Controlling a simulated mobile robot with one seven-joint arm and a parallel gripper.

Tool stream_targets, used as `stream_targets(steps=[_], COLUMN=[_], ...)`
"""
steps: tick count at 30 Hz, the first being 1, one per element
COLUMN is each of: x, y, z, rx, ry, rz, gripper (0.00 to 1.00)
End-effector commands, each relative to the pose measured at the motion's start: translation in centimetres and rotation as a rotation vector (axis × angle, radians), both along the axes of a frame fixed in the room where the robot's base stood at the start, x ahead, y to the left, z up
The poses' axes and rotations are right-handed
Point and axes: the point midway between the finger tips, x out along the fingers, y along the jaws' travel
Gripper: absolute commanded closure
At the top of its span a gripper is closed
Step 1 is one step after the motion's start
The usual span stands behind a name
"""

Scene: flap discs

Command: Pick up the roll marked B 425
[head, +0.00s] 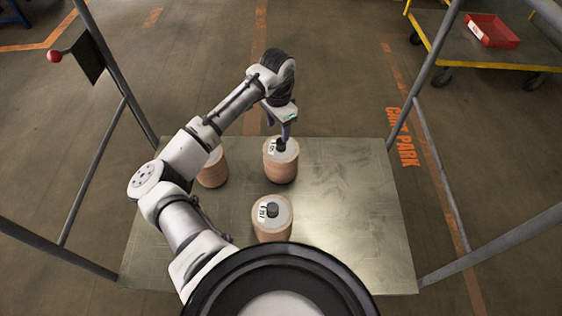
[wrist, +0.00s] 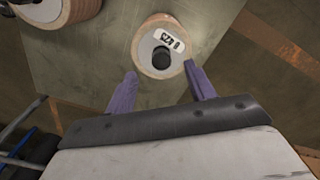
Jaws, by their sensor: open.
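In the wrist view, a roll of tan flap discs (wrist: 145,45) with a white top and dark central knob carries a label that appears to read B 425. It stands upright between and just beyond the fingertips of my open, empty gripper (wrist: 161,70). In the head view, this roll (head: 281,172) is the far one near the middle of the table's back part. My gripper (head: 286,138) points down over its top. I cannot tell whether the fingers touch it.
The metal table (head: 350,220) holds a near roll (head: 272,230) and a left roll (head: 213,175) partly behind my arm. The table's right side is clear. Grey frame posts (head: 430,70) rise at the sides. A yellow cart (head: 480,55) with a red tray (head: 492,31) stands beyond.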

Motion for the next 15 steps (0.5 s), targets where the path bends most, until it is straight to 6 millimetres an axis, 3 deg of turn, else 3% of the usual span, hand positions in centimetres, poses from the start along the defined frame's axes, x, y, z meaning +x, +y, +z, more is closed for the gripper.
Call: stream_targets(steps=[3,10,15], x=[0.1,0.2,0.6], y=[0.0,-0.2,-0.8], z=[-1.9,-3.5,-6.2], rx=[0.0,0.0,0.0], ry=[-0.001,-0.003,-0.002], rz=[0.002,0.0,-0.001], gripper=[0.46,0.46,0.46])
